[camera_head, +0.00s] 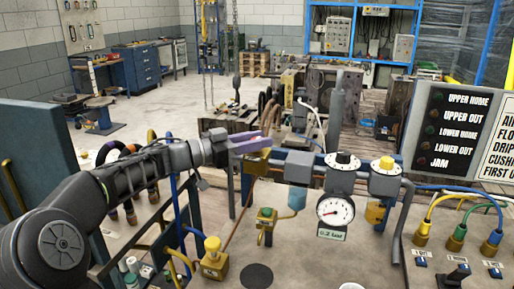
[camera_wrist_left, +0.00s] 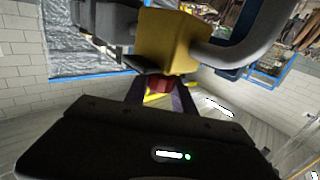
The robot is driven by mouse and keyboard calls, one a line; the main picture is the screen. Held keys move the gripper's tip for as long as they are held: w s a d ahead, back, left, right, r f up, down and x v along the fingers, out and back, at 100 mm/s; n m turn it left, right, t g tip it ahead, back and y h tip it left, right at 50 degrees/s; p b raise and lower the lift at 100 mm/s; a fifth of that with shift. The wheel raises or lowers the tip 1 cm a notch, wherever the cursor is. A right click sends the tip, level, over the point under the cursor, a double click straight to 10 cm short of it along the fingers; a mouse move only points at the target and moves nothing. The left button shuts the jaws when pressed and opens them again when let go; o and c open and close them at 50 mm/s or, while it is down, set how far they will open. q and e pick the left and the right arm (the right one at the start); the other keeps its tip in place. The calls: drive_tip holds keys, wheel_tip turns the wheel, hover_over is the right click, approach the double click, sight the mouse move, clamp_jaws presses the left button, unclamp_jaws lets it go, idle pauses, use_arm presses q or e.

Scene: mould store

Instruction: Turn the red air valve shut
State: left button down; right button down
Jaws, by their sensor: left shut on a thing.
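The red air valve handle (camera_wrist_left: 160,83) shows in the left wrist view, just below a yellow valve body (camera_wrist_left: 176,42). It sits between the two fingers of my left gripper (camera_wrist_left: 158,90), which is shut on it. In the head view my left gripper (camera_head: 264,143) reaches in from the left, its purple fingers at the left end of the air line. There the fingers hide most or all of the red handle. A brass-coloured part (camera_head: 258,166) shows just below them. My right gripper is not in view.
A pressure gauge (camera_head: 335,209) and a yellow-topped regulator (camera_head: 386,172) sit right of the gripper on the line. A yellow button valve (camera_head: 213,257) stands on the bench below. A lamp panel (camera_head: 458,130) stands at the right. Hoses loop beside my left arm.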

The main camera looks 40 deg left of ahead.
use_arm(q)
drive_tip(key=shift+r, duration=0.2)
drive_tip(key=c, duration=1.5)
unclamp_jaws()
drive_tip(key=o, duration=0.5)
drive_tip(key=shift+w, duration=0.1)
drive_tip(key=shift+c, duration=0.2)
drive_tip(key=shift+f, duration=0.1)
drive_tip(key=p+v, duration=0.2)
drive_tip(key=v, duration=0.5)
drive_tip(key=shift+s+a, duration=0.25)
drive_tip(key=shift+s, duration=0.1)
